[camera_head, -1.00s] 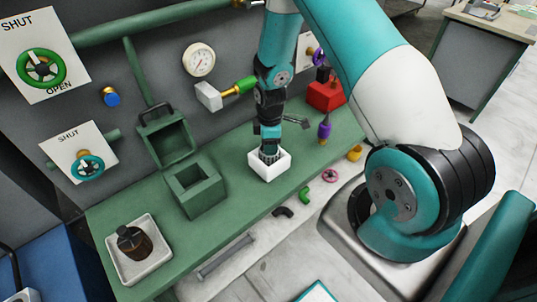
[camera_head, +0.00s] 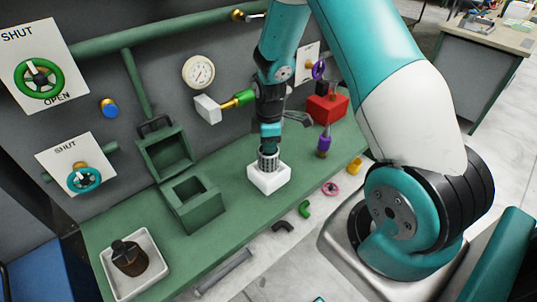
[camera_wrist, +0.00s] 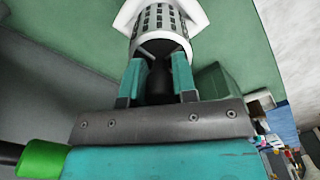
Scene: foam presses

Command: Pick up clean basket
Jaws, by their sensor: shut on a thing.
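The clean basket (camera_head: 268,160) is a light grey cylinder with slots in its wall. My gripper (camera_head: 270,145) is shut on its upper part and holds it upright. Its lower end is at or in the opening of a small white box (camera_head: 268,183) on the green bench; I cannot tell if it has cleared the rim. In the wrist view the basket (camera_wrist: 160,22) sits beyond the two teal fingers (camera_wrist: 158,68), with the white box around its far end.
A green press box (camera_head: 195,212) with its lid (camera_head: 165,152) open stands left of the white box. A gauge (camera_head: 199,72), a green-handled valve (camera_head: 238,100) and handwheels are at the wall. A red box (camera_head: 325,108) and purple tool (camera_head: 324,143) stand at right. Pipe fittings lie in front.

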